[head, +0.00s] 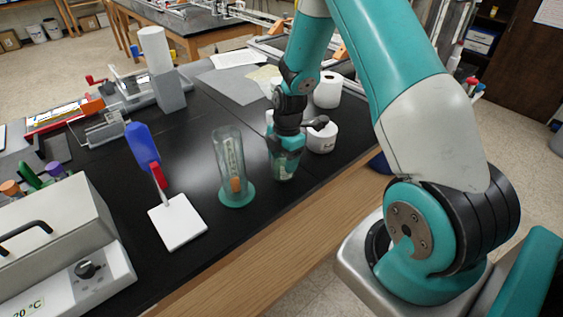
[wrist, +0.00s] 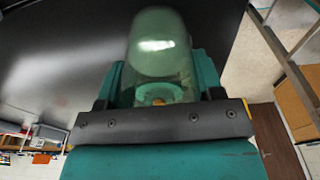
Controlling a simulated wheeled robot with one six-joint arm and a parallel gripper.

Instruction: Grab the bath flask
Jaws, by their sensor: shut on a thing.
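The bath flask, a clear greenish glass vessel, shows low in my gripper (head: 287,153) in the head view (head: 284,173). My gripper points down near the front edge of the black bench and is shut on the flask. In the wrist view the rounded glass flask (wrist: 158,52) sits between the two teal fingers of my gripper (wrist: 157,78). A small orange bit shows near its lower end there. The fingers hide part of the flask. I cannot tell whether its bottom touches the bench.
A tall glass cylinder (head: 229,152) on a round green base stands just left of my gripper. White rolls (head: 328,91) and a white jar (head: 322,138) stand close behind and right.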

